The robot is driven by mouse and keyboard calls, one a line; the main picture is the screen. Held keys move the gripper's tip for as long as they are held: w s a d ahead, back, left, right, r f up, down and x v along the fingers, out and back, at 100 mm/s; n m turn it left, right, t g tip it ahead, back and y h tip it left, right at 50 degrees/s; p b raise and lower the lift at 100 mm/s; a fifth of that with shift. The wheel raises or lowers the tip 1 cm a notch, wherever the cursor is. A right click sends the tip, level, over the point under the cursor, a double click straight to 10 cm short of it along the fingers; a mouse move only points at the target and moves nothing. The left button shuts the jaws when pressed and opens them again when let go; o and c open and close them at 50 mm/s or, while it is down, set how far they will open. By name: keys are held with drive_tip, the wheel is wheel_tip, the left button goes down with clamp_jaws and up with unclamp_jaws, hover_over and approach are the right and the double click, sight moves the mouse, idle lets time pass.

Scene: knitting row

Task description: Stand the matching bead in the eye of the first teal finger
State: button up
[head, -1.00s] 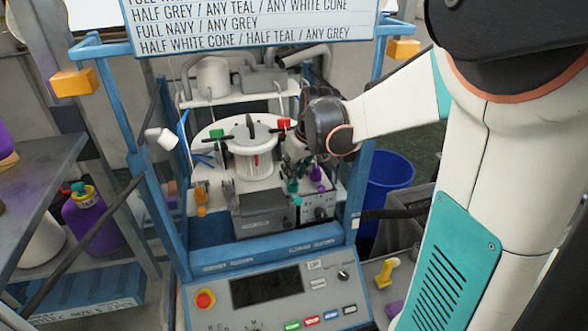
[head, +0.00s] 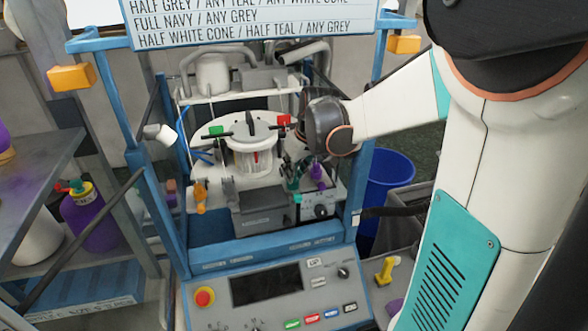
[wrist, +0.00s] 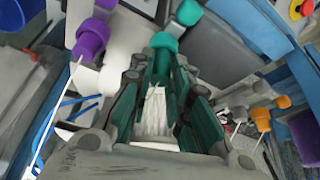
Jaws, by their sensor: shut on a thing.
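My gripper (wrist: 160,85) has its dark green fingers closed around a teal piece (wrist: 163,42) that shows at and beyond the fingertips. I cannot tell where a bead ends and a teal finger begins there. A pale ribbed surface shows between the fingers. My wrist hides part of this spot.
A purple finger (head: 317,172) stands close on the right; it also shows in the wrist view (wrist: 92,38). An orange finger (head: 200,193) stands at the left. The blue frame posts (head: 355,200) flank the machine. A control panel (head: 270,290) lies in front.

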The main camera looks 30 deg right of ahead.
drive_tip(key=shift+f+b, duration=0.4)
drive_tip(key=shift+f, duration=0.15)
drive_tip(key=o, duration=0.8)
drive_tip(key=shift+r, duration=0.1)
drive_tip(key=v, duration=0.7)
drive_tip(key=shift+s+r, duration=0.15)
drive_tip(key=shift+s, duration=0.05)
drive_tip(key=shift+a, duration=0.15)
